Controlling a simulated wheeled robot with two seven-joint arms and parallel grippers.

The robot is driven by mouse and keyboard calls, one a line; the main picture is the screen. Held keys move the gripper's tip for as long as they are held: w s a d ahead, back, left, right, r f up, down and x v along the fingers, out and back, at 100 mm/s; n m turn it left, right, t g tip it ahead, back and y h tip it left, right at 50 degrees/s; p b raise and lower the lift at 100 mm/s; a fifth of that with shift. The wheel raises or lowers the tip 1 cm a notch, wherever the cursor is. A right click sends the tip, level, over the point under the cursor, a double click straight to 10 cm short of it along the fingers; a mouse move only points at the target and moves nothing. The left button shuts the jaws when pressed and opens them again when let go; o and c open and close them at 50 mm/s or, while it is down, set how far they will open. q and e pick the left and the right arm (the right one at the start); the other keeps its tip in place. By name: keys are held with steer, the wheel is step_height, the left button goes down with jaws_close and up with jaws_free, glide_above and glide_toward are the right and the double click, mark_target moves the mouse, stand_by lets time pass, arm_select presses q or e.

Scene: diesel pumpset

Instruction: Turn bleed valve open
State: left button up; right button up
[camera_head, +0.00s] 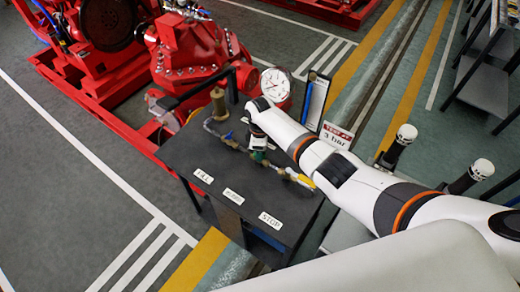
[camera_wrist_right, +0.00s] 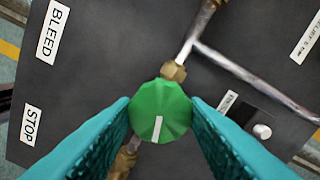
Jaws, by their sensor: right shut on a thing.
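A green faceted knob (camera_wrist_right: 160,110), which I take for the bleed valve, sits on a brass fitting (camera_wrist_right: 173,71) in the right wrist view. A white line on the knob points toward the bottom of that view, tilted slightly. My right gripper (camera_wrist_right: 160,115) has its teal fingers on both sides of the knob and is shut on it. In the head view the right gripper (camera_head: 258,142) reaches down over the pipework on the dark panel (camera_head: 190,150). The knob is mostly hidden there. My left gripper is not in view.
The panel carries FILL (camera_head: 203,175), BLEED (camera_head: 233,196) and STOP (camera_head: 270,220) labels. A yellow handle (camera_head: 301,180) lies to the right along the pipe. A round gauge (camera_head: 275,83) and a "3 bar" sign (camera_head: 336,135) stand behind. Red pump machinery (camera_head: 185,50) fills the upper left.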

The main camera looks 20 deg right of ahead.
steer(key=shift+n, duration=0.5)
steer(key=o, duration=1)
step_height(320, 180, up, 12)
steer(key=shift+r, duration=0.1)
stand_by(0.5)
